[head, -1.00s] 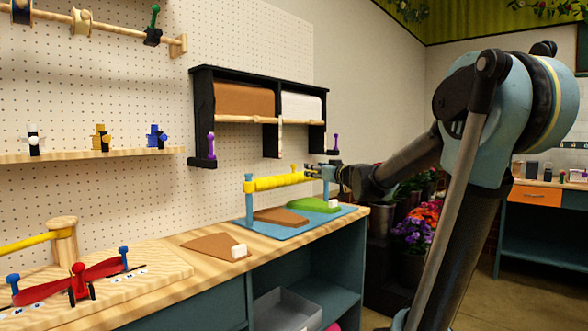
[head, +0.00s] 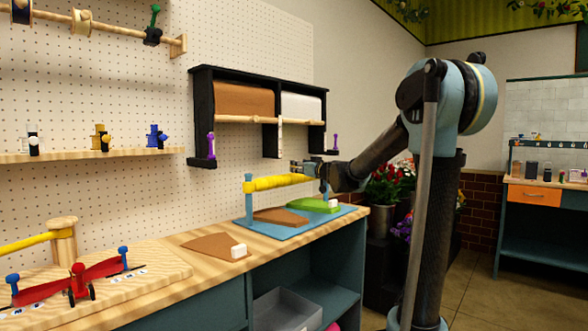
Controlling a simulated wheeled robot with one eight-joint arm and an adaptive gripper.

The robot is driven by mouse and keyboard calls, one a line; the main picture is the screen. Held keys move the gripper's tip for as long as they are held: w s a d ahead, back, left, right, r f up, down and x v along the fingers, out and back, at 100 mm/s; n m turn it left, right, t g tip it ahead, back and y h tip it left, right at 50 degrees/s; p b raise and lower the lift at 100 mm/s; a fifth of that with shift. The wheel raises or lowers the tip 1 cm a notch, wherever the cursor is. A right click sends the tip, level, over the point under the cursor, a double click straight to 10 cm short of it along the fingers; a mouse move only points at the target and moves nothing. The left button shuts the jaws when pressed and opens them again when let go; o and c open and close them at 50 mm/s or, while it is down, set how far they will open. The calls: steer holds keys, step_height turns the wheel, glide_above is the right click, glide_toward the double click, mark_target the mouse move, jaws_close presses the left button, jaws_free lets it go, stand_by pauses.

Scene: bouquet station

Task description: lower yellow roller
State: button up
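The yellow roller (head: 278,183) lies level across a blue stand, held above its flat blue base (head: 262,235). A blue post (head: 249,200) stands at the roller's left end. Under the roller on the base are a brown piece (head: 281,217) and a green piece (head: 315,205) with a white block. My gripper (head: 297,166) is at the right end of the roller, just above it. It covers the right post's top. Its fingers are small and dark here, so whether they are open, shut or touching the stand cannot be told.
The wooden bench (head: 220,262) holds a brown sheet with a white block (head: 239,251). A black wall rack (head: 258,110) with paper rolls and purple levers hangs just above the stand. A red lever board (head: 80,285) sits at the front left. Flowers stand right of the bench.

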steer(key=shift+x, duration=3.05)
steer(key=shift+a, duration=0.1)
jaws_close()
